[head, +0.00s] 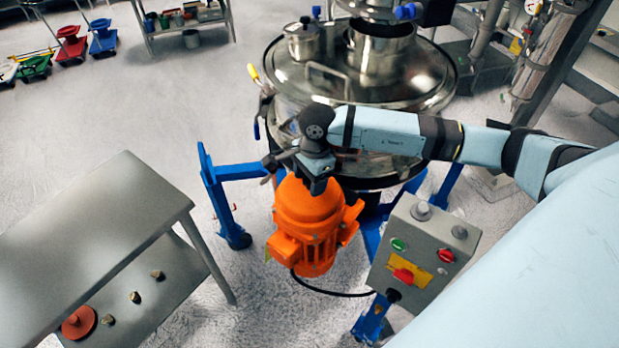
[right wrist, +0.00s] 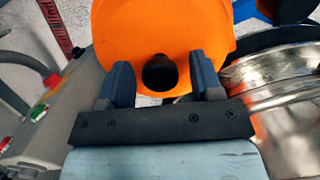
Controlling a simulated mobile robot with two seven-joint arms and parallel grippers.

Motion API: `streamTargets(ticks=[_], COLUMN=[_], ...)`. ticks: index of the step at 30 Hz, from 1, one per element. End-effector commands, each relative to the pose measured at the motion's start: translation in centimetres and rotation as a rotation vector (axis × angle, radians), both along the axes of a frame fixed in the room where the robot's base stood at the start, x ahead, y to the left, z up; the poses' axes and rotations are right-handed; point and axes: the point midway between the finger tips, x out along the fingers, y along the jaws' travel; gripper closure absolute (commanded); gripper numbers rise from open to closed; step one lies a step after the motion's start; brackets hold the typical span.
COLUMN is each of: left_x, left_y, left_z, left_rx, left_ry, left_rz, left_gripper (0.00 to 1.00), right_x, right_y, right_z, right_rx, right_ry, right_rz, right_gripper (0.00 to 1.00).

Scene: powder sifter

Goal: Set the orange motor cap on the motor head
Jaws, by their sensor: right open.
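The orange motor (head: 308,228) hangs upright beside the round steel sifter. Its rounded orange top (right wrist: 120,30) fills the upper middle of the right wrist view, with a dark round knob or opening at its near edge. I cannot tell the cap apart from the motor head here. My right gripper (head: 318,184) is at the motor's top in the head view and partly hides it. In the right wrist view its two fingers (right wrist: 160,78) are spread on either side of the dark feature, with gaps and nothing clamped. My left gripper is not in view.
A grey control box (head: 424,245) stands right of the motor. The steel sifter (head: 360,75) and its blue legs (head: 212,185) are behind. A grey table (head: 85,220) is at left. Its lower shelf holds a reddish disc (head: 79,322) and several small brownish pieces (head: 134,297).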

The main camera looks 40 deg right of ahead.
Motion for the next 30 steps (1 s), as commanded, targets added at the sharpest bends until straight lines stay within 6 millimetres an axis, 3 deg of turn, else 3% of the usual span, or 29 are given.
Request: streamTargets(ticks=[8, 21, 30], left_x=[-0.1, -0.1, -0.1], left_y=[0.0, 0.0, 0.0], left_z=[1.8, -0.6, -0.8], left_rx=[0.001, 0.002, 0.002], left_ry=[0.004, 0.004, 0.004], left_rz=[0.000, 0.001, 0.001], left_gripper=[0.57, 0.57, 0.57], right_x=[0.0, 0.0, 0.0], right_y=[0.0, -1.2, -1.5], right_z=[2.0, 10.9, 13.1], right_rx=[0.001, 0.000, 0.000], right_ry=[0.000, -0.004, 0.000], right_rz=[0.000, 0.001, -0.001], right_gripper=[0.40, 0.40, 0.40])
